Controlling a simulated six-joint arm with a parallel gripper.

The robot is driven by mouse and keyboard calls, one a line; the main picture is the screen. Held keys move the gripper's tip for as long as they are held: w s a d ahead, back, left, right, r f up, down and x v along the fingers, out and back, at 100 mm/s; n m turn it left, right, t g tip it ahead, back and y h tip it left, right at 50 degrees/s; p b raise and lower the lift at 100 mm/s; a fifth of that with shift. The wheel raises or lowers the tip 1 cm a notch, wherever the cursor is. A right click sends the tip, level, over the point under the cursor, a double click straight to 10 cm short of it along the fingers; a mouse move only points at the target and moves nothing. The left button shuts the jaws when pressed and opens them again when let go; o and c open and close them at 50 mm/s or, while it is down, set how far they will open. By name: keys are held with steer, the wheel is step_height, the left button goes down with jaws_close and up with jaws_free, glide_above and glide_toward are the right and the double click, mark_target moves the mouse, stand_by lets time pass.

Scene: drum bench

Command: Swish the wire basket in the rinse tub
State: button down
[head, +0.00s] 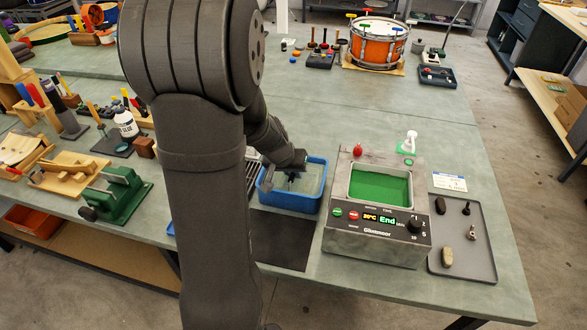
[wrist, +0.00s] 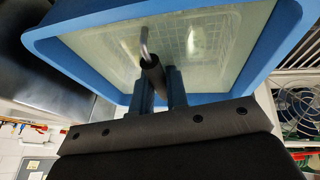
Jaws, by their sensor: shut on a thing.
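The blue rinse tub (head: 268,203) stands on the bench left of the grey cleaner and holds pale, cloudy water. My gripper (head: 290,178) is over the tub, pointing down into it. In the wrist view my gripper (wrist: 160,88) is shut on the dark grip of a bent metal handle. The wire basket (wrist: 200,38) shows as a faint pale grid in the water below the handle. The basket appears to be under the water inside the tub (wrist: 285,30). Its lower parts and contents are too blurred to tell.
The grey cleaner (head: 375,245) with green liquid stands right of the tub, its display reading "End". A tray (head: 480,262) with small parts lies further right. A dark mat (head: 280,250) in front of the tub is bare. A wire rack (wrist: 300,60) sits beside the tub.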

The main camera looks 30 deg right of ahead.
steer(key=shift+r, duration=0.1)
steer(key=shift+r, duration=4.95)
